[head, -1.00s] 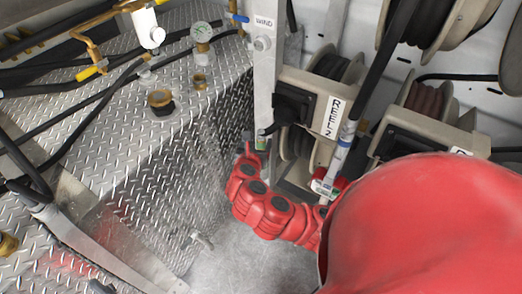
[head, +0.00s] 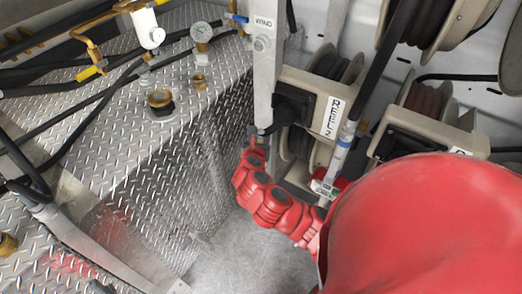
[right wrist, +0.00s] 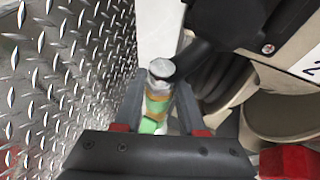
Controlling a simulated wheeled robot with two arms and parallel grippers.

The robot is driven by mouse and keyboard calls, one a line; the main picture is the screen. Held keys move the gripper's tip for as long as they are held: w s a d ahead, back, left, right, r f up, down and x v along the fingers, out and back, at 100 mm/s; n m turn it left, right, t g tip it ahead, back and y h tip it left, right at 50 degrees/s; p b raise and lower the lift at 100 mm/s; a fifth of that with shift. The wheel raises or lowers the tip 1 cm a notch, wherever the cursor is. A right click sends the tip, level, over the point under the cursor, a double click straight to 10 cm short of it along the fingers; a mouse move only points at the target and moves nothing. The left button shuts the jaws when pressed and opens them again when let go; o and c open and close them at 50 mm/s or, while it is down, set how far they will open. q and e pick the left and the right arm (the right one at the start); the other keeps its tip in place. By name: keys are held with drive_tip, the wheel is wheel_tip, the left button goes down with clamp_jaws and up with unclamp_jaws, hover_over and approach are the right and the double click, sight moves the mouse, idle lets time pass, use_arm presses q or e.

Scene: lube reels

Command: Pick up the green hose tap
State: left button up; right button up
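The green hose tap (right wrist: 157,108) shows in the right wrist view as a pale metal end with a yellow and green body. It stands between the two dark fingers of my right gripper (right wrist: 160,106). The fingers look spread to either side of it, with a narrow gap at the left finger. Its lower part is hidden behind the gripper's body. In the head view my right gripper (head: 257,142) is small, at the foot of the pale upright post, and covers most of the tap. My left gripper is out of view.
Tread-plate metal (head: 205,120) rises close on the left of the gripper. The pale post (head: 266,80) stands above it. Hose reel 2 (head: 325,105) and another reel (head: 425,120) are to the right. Black hoses and a gauge (head: 201,32) are at upper left.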

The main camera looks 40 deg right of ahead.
clamp_jaws()
idle(1.0)
